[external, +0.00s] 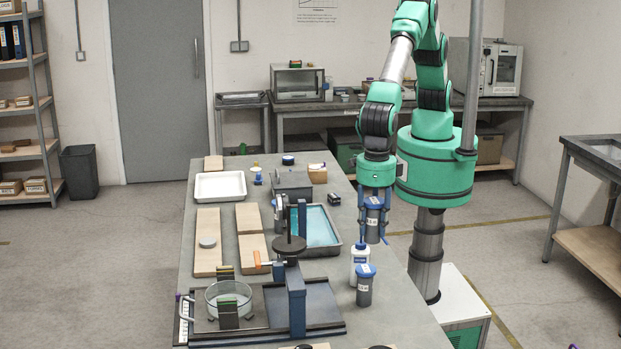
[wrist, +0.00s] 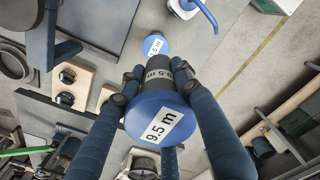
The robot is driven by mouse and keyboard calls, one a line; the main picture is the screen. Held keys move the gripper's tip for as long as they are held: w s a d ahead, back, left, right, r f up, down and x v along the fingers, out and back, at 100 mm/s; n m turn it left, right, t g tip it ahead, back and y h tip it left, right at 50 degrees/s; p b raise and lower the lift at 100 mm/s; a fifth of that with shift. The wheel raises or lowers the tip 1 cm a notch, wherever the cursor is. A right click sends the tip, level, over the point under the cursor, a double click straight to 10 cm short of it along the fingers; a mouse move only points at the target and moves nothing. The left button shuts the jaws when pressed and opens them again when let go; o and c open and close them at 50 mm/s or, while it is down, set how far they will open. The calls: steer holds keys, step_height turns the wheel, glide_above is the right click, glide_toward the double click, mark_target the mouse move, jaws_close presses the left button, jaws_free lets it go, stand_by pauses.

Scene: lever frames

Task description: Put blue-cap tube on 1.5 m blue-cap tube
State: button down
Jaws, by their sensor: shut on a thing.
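My gripper (external: 375,212) is shut on a dark grey tube with a blue cap (external: 373,227), held upright above the table near its right edge. In the wrist view the held tube's blue cap (wrist: 158,122) carries a white label that reads 9.5 m. A second blue-cap tube (external: 365,291) stands upright on the table, lower and nearer the external camera. Its cap (wrist: 155,45) shows beyond the held tube in the wrist view, with a label ending in 5 m; its first figure is unclear. The two tubes are apart.
A white bottle (external: 359,254) stands on the table close to the second tube. A tray with blue liquid (external: 337,249) lies to the left. A dark stand with a round plate (external: 297,296) rises at the front. The table's right edge is close.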

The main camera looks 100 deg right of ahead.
mark_target(368, 239)
steer(key=shift+w+r, duration=0.6)
steer(key=shift+r, duration=0.15)
steer(key=shift+f, duration=0.1)
steer(key=shift+f, duration=3)
steer(key=shift+f, duration=0.1)
steer(key=shift+f+p, duration=0.4)
steer(key=shift+f, duration=1.4)
steer(key=shift+f, duration=0.15)
steer(key=c, duration=1.2)
jaws_free()
